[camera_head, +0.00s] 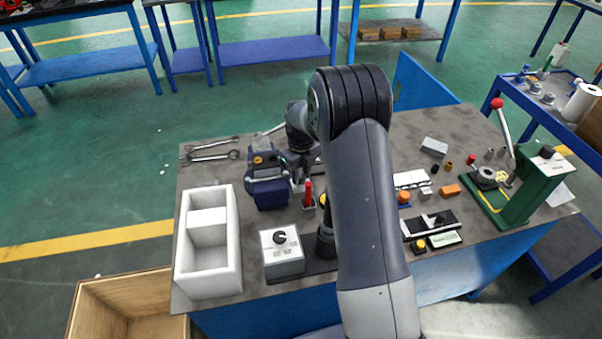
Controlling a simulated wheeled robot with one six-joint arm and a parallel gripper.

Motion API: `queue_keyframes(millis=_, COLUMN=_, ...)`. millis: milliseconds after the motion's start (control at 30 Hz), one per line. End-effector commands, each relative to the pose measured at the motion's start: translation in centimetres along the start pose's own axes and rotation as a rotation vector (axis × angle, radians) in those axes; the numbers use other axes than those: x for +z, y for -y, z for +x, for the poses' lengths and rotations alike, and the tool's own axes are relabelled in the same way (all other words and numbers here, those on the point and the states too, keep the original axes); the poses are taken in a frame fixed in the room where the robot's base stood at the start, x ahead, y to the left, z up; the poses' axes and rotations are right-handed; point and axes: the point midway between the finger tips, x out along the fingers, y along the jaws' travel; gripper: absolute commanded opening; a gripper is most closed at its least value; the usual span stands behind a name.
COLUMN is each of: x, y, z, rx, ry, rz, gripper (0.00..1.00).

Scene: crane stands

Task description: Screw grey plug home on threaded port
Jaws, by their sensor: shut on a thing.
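My arm comes down through the middle of the view and bends to the left over the workbench. My gripper (302,178) is low beside the right side of a dark blue vise (266,186). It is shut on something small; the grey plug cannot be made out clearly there. The vise has a yellow-brown round part (258,160) on top. I cannot make out the threaded port; the vise and gripper area is small and partly hidden by my arm.
A white two-part bin (236,240) and a box with a black knob (282,252) stand in front left. Wrenches (210,155) lie behind. A red upright item (308,192) is close to the gripper. A green lever press (530,190) stands at right, near small loose parts.

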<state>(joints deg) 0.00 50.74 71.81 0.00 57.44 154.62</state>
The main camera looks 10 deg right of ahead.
Motion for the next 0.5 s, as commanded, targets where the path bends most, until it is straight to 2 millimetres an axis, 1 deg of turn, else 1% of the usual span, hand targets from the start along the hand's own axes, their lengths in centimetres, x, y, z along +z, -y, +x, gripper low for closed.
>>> queue_keyframes(millis=100, x=-0.02, y=-0.01, z=0.04, rx=0.0, ry=-0.001, rz=0.124, gripper=0.0)
queue_keyframes(millis=200, x=-0.02, y=-0.01, z=0.04, rx=0.0, ry=-0.001, rz=0.191, gripper=0.0)
queue_keyframes(millis=467, x=-0.02, y=-0.01, z=0.05, rx=0.0, ry=-0.001, rz=0.217, gripper=0.0)
queue_keyframes(millis=500, x=-0.02, y=-0.01, z=0.05, rx=0.0, ry=-0.001, rz=0.217, gripper=0.29)
